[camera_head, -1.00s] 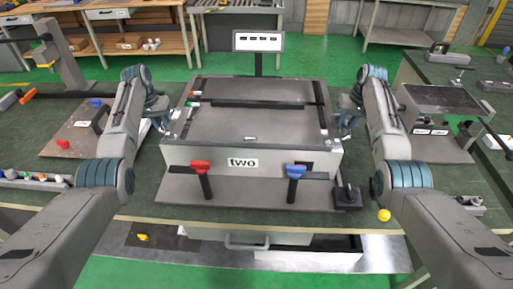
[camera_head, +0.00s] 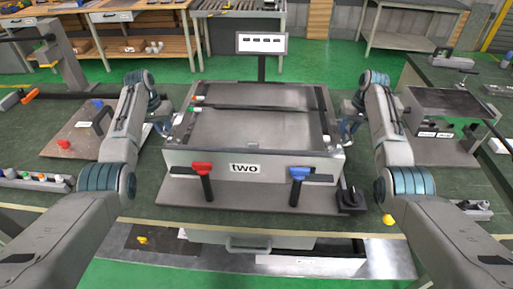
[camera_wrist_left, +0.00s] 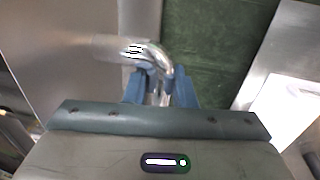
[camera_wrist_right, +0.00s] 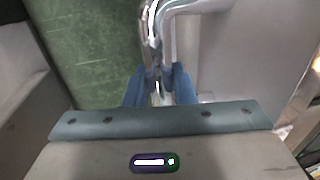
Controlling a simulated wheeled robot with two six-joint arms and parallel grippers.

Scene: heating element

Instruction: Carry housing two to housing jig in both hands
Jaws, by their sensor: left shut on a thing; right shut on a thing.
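Housing two (camera_head: 262,133) is a wide, grey, shallow box with a white "two" label on its front wall. It is level over the grey base plate of the housing jig (camera_head: 250,197), which has a red-handled clamp (camera_head: 203,180) and a blue-handled clamp (camera_head: 298,183) at its front. I cannot tell whether the box touches the plate. My left gripper (camera_wrist_left: 160,88) is shut on the metal handle (camera_wrist_left: 145,52) at its left side. My right gripper (camera_wrist_right: 158,85) is shut on the handle (camera_wrist_right: 165,22) at its right side. The head view hides most of both fingertips.
A black knob block (camera_head: 350,197) stands at the plate's right front corner. A sign on a post (camera_head: 262,43) is behind the box. A brown board (camera_head: 75,135) lies to the left, and a raised grey stand (camera_head: 455,103) is to the right. A yellow knob (camera_head: 389,219) is near the front edge.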

